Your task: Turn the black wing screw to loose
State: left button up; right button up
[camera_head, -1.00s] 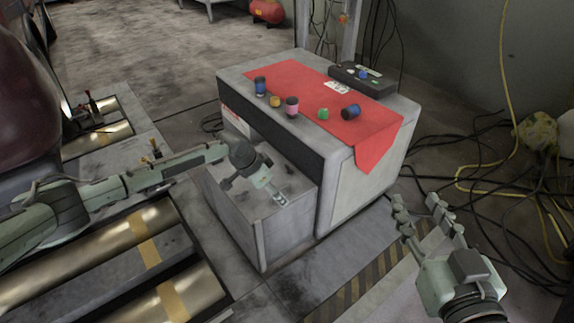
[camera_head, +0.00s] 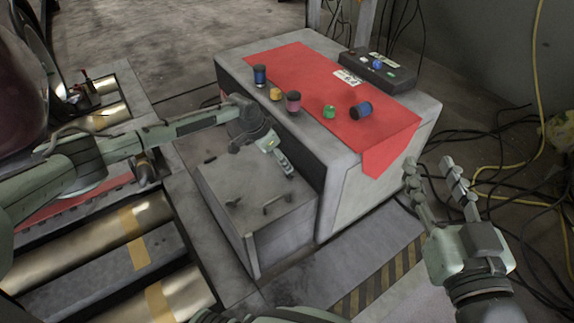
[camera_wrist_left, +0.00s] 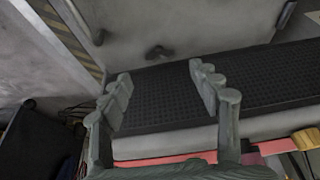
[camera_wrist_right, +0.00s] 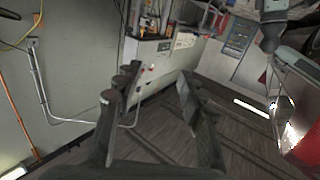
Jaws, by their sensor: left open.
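A small dark wing-shaped piece, which looks like the black wing screw (camera_head: 233,201), sits on the top of the low grey box (camera_head: 215,185) between two handles. It also shows in the left wrist view (camera_wrist_left: 159,52), beyond my fingertips and between them from side to side. My left gripper (camera_head: 284,163) is open and empty above the far side of the low box, near the black mesh side of the taller cabinet. It is apart from the screw. My right gripper (camera_head: 436,172) is open and empty, right of the cabinet.
Handles stand on the low box, one in front (camera_head: 278,201) and one behind (camera_head: 210,158). The taller cabinet (camera_head: 345,185) carries a red cloth (camera_head: 320,85) with several small cans and a dark control box (camera_head: 379,72). Metal rollers (camera_head: 120,240) lie left; cables lie right.

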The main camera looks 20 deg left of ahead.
pick_arm(q)
jog(key=b+x, duration=0.1)
jog(key=x, duration=0.5)
jog(key=shift+s+b, duration=0.1)
jog(key=shift+b, duration=0.2)
jog(key=shift+f, duration=0.15)
pick_arm(e)
notch_tip(320, 180, up, 8)
jog(key=s+a+t+y, duration=0.2)
jog(key=t, duration=0.2)
jog(key=shift+s+y, duration=0.15)
jog(key=shift+y, duration=0.15)
pick_arm(q)
jog(key=c, duration=1.2)
